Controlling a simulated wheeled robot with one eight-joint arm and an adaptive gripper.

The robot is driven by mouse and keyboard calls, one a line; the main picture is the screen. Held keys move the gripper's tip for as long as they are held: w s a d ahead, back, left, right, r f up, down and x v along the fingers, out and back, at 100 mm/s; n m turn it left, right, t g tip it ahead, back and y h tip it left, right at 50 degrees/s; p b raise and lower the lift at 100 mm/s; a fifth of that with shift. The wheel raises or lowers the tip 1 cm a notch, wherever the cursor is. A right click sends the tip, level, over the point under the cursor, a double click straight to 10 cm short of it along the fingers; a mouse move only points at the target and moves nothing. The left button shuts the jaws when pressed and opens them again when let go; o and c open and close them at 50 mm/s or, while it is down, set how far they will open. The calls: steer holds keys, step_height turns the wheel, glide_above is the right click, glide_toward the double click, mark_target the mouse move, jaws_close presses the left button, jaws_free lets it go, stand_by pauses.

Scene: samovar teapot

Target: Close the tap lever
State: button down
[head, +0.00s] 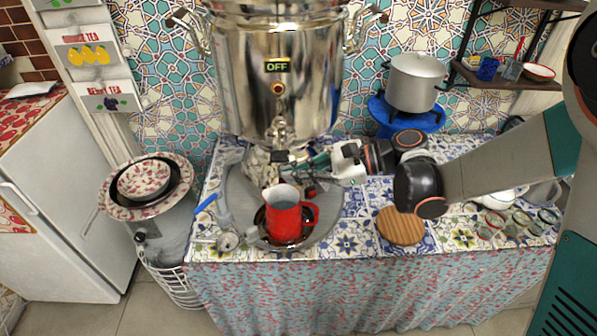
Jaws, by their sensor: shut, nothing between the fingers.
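The large shiny samovar (235,80) stands at the back of the table and carries an "OFF" sign. Its tap (281,131) is at the lower front. The tap lever is small and partly hidden near my gripper, and I cannot tell its position. My gripper (298,163) reaches in from the right, just below and right of the tap. Its fingers are shut and look empty; I cannot tell whether they touch the lever. A red jug (285,218) stands below the tap on a dark plate (259,232), its handle to the right.
A round wooden board (401,226) lies to the right of the jug. A grey pot (411,83) sits on a blue stove (428,120) at the back right. Patterned bowls (113,207) stand at the left. Several saucers lie at the far right.

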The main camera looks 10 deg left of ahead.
steer(key=r, duration=0.1)
steer(key=r+p, duration=0.1)
steer(key=r, duration=0.1)
steer(key=shift+s+d+m, duration=0.1)
steer(key=shift+s+m, duration=0.2)
steer(key=shift+s, duration=0.1)
steer(key=shift+w+r+p, duration=0.1)
steer(key=shift+r+p, duration=0.2)
steer(key=shift+r, duration=0.05)
